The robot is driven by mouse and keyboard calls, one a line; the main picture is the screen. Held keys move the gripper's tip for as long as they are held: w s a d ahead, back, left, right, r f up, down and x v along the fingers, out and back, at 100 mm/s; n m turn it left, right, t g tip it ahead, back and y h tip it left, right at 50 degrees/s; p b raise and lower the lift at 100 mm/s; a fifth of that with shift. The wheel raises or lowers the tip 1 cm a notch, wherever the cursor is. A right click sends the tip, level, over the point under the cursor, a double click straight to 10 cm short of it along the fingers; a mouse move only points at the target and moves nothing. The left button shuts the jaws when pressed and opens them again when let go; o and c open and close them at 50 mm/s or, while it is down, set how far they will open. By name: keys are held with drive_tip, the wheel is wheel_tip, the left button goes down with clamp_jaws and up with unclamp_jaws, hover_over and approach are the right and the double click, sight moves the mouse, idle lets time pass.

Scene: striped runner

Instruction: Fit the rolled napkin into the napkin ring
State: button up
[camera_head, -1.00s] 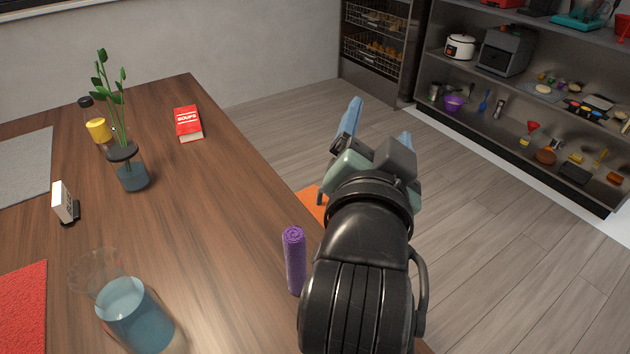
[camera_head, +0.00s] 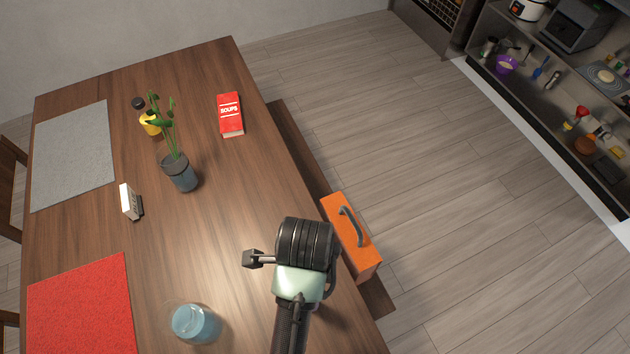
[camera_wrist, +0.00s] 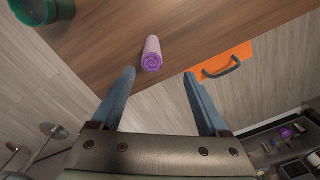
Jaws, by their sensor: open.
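The rolled purple napkin (camera_wrist: 151,55) stands on the wooden table near its edge in the wrist view, its spiral end facing the camera. In the head view now it is hidden, apparently by my arm. My gripper (camera_wrist: 159,76) is open, with its two blue fingers spread and nothing between them. In the wrist view the napkin is just beyond the fingertips, between their lines and nearer the left finger. It appears apart from both. In the head view my wrist and arm hide the fingers. I cannot make out a napkin ring in either view.
On the table (camera_head: 225,215) are a glass of water (camera_head: 195,323), a plant vase (camera_head: 179,173), a small white block (camera_head: 130,201), a yellow bottle (camera_head: 150,122) and a red book (camera_head: 230,113). An orange toolbox (camera_head: 352,240) sits on the bench beside the table.

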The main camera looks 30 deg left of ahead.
drive_tip(key=shift+s+r+g, duration=0.15)
drive_tip(key=shift+s+g, duration=0.15)
drive_tip(key=shift+s, duration=0.1)
drive_tip(key=shift+s+f, duration=0.1)
drive_tip(key=shift+f, duration=0.3)
wheel_tip(320, 180, down, 6)
drive_tip(key=shift+s+r, duration=0.1)
drive_tip(key=shift+d+f+p, duration=0.15)
drive_tip(key=shift+f+p, duration=0.1)
drive_tip(key=shift+f, duration=1.35)
drive_tip(key=shift+d+f+p, duration=0.1)
drive_tip(key=shift+f+p, duration=0.1)
drive_tip(key=shift+f, duration=1.4)
clamp_jaws()
